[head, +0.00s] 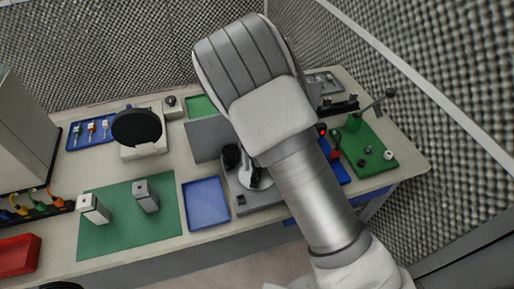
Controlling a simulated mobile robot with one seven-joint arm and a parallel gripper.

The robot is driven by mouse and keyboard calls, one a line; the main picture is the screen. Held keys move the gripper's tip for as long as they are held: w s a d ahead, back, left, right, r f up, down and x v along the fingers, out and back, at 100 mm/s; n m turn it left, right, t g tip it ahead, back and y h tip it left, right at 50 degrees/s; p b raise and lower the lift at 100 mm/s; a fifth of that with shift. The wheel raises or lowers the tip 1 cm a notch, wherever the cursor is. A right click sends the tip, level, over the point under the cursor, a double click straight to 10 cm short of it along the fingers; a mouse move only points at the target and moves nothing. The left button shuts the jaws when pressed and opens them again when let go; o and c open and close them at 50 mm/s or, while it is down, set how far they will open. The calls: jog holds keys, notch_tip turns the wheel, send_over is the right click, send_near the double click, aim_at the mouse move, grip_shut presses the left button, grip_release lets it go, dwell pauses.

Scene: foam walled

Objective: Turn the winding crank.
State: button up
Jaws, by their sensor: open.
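A green board (371,156) lies at the right end of the table. A small green post (353,124) stands at its back edge, and a grey lever with a knob at its end (378,102) slants up to the right from it. This looks like the winding crank. My arm crosses the middle of the head view, left of the crank and apart from it in the picture. My gripper does not show; the arm links hide whatever is behind them.
A red-handled tool (334,154) and a blue tray lie left of the green board. Small knobs (388,155) stand on the board. A blue tray (206,203) and a green mat (120,237) with two grey blocks lie further left. Foam walls close in the back and right.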

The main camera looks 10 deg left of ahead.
notch_tip(320, 180, up, 17)
dwell(0.4)
jog(key=s+d+r+n+t+y+b, duration=0.1)
jog(key=s+d+r+n, duration=0.2)
jog(key=d+r+n, duration=0.4)
jog(key=s+d+r+n+y, duration=0.1)
jog(key=s+d+r+n, duration=0.3)
jog(key=d, duration=0.5)
jog(key=s+d+r+n+t+h, duration=0.2)
jog(key=s+d+n+t, duration=0.2)
jog(key=s+d+n, duration=0.7)
jog(key=shift+s+r+n+t, duration=0.3)
jog(key=shift+s+n, duration=0.5)
jog(key=shift+n, duration=1.6)
